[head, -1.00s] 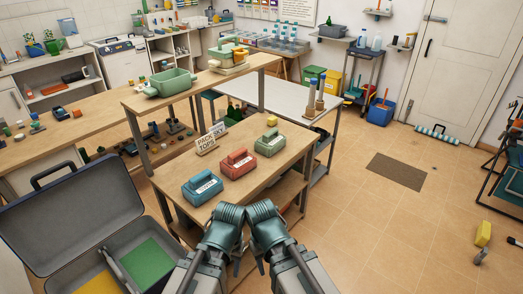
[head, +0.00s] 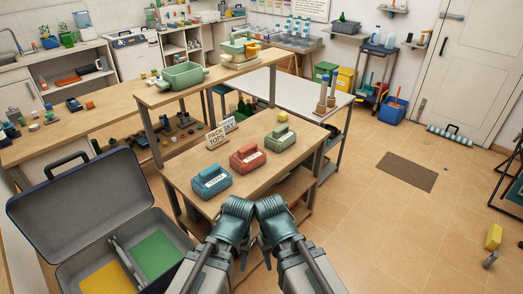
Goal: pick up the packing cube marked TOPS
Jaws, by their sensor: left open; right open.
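Three packing cubes with top handles and white labels stand in a row on the wooden table: a blue one (head: 211,182), a red one (head: 249,157) and a green one (head: 280,137). The label lettering is too small to read surely, so I cannot tell which is marked TOPS. A small sign (head: 217,136) behind them reads PACK TOPS. My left gripper (head: 238,207) and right gripper (head: 269,206) are close together at the table's near edge, short of the cubes. Both are open and empty; their fingertips are hard to make out.
An open suitcase (head: 75,205) with green and yellow panels lies at lower left. Tiled floor at right is mostly clear around a brown mat (head: 406,172).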

